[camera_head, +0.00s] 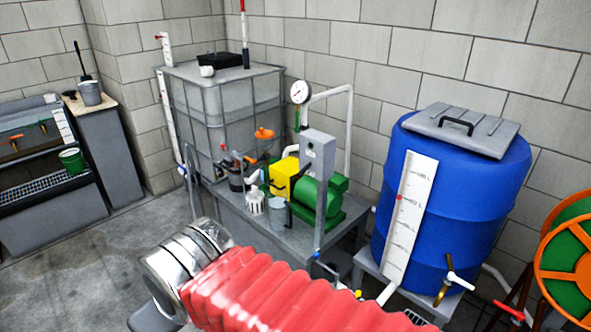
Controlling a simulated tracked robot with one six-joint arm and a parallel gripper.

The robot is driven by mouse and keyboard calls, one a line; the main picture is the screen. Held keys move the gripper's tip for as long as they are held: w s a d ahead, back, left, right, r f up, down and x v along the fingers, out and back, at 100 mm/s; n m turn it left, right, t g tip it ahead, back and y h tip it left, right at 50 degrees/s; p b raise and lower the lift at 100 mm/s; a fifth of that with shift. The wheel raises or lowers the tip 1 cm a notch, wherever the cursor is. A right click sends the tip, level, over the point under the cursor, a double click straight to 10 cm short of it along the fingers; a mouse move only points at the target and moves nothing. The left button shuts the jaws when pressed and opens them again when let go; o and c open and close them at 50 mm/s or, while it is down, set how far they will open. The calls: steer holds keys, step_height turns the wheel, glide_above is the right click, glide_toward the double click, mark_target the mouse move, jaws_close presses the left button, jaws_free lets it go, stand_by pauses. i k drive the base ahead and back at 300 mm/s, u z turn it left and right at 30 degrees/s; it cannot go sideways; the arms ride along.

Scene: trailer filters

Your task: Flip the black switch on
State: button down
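A grey control box (318,152) sits on top of a grey upright post, in front of the green motor. It has small dark marks on its front face, but they are too small to tell whether one is the black switch or which way it is set. My arm, with a red ribbed sleeve and a shiny metal joint, crosses the bottom of the view, in front of the bench. My gripper's fingers do not show.
A grey bench (240,208) carries a yellow box (283,178), a green motor (318,200) and small pots. A pressure gauge (300,92) stands behind. A caged tank (215,105) is behind left, a blue barrel (470,200) right. Bare floor (75,275) lies left.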

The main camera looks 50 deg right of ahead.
mark_target(302, 172)
steer(key=z, duration=0.3)
steer(key=i, duration=0.7)
steer(key=z, duration=0.75)
steer(key=i, duration=0.75)
steer(key=z, duration=0.45)
